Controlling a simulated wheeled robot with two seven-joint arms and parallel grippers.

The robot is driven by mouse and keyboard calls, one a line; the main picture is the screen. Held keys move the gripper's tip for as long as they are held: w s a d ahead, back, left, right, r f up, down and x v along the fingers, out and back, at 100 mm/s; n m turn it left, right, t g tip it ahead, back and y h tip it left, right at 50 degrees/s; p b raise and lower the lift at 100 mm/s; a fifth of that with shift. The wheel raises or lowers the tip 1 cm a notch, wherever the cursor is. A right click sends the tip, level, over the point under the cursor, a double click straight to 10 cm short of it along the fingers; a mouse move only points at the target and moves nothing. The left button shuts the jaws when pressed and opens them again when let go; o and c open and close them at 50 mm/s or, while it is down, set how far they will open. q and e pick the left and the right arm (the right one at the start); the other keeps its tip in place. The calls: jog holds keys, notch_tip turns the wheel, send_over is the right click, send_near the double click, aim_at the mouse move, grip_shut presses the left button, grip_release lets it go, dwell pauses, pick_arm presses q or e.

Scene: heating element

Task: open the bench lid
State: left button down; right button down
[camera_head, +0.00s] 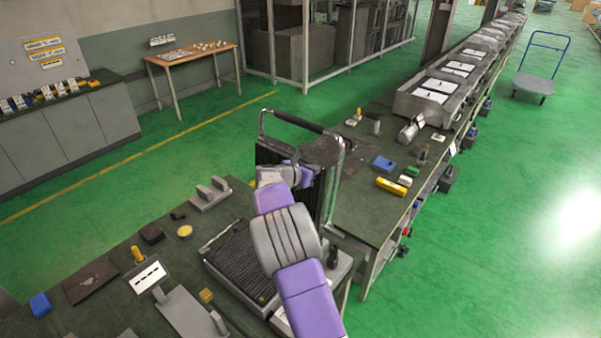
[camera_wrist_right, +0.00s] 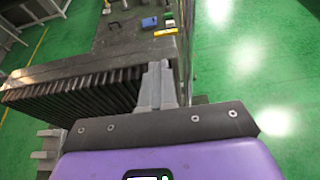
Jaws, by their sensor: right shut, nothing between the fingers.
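The bench lid (camera_head: 268,156) is a dark ribbed panel with a metal bar handle (camera_head: 290,121) along its top. It stands raised, roughly upright, above the dark ribbed bench plate (camera_head: 235,257). My right gripper (camera_head: 298,172) reaches up in front of the lid, and my purple and grey arm hides part of the lid and plate. In the right wrist view the lid's ribs (camera_wrist_right: 85,92) lie to the left of the gripper. The right fingers (camera_wrist_right: 160,80) are together and empty, beside the lid's edge; I cannot tell whether they touch it. My left gripper is not visible.
The green-topped bench (camera_head: 350,208) continues to the back right with a yellow block (camera_head: 391,186), a blue box (camera_head: 383,164) and small parts. A grey bracket (camera_head: 211,193) and a yellow disc (camera_head: 185,231) are left of the plate.

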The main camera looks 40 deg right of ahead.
jog(key=shift+w+d+r, duration=0.1)
jog(key=shift+d+r, duration=0.05)
jog(key=shift+d, duration=0.3)
jog(key=shift+a, duration=0.1)
jog(key=s+a+r, duration=0.1)
jog(key=a+r, duration=0.7)
jog(key=a, duration=0.2)
jog(key=shift+s+r, duration=0.15)
jog(key=shift+s, duration=0.1)
